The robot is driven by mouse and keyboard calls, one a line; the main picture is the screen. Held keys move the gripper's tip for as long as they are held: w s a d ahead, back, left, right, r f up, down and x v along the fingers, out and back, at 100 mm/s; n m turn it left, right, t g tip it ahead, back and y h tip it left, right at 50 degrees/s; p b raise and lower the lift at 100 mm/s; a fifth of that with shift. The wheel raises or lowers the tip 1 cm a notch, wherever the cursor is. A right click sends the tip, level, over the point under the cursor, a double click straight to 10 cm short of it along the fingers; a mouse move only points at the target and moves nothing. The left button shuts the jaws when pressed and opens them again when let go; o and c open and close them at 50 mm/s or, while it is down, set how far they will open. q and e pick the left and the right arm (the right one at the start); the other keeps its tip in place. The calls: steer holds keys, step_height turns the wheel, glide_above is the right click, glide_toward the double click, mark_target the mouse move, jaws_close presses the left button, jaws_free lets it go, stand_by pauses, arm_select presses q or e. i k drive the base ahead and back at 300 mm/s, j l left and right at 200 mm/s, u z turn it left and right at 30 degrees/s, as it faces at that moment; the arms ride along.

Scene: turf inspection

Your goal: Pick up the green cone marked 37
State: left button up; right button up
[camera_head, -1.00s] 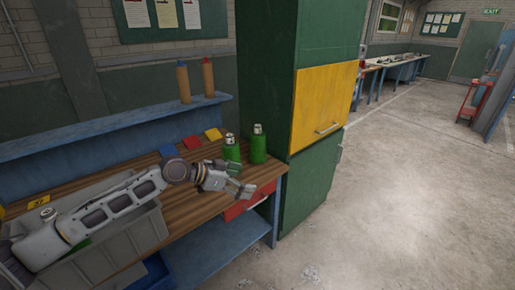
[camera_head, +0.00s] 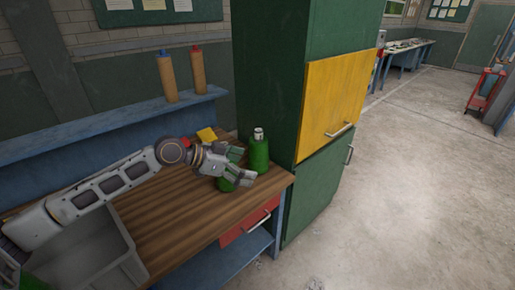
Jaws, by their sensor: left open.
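A green cone (camera_head: 258,153) with a silver top stands upright near the back right of the wooden workbench (camera_head: 185,225). Another green cone (camera_head: 227,185) is mostly hidden behind my left gripper (camera_head: 243,167); only green patches of it show around the fingers. No number can be read on either cone, so I cannot tell which is 37. My left gripper is open, its fingers spread and pointing right, level with the partly hidden cone and just in front of the fully visible one. I cannot tell whether it touches either. My right gripper is not in view.
A grey crate (camera_head: 118,258) stands on the bench at the left. Yellow (camera_head: 207,134) and red pieces lie at the back. Two tan bottles stand on the blue shelf (camera_head: 110,127). A tall green cabinet (camera_head: 322,185) borders the bench on the right.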

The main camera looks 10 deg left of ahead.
mark_target(259, 153)
steer(key=i+j, duration=0.25)
steer(key=i, duration=0.25)
steer(key=i+j, duration=0.2)
steer(key=i, duration=0.25)
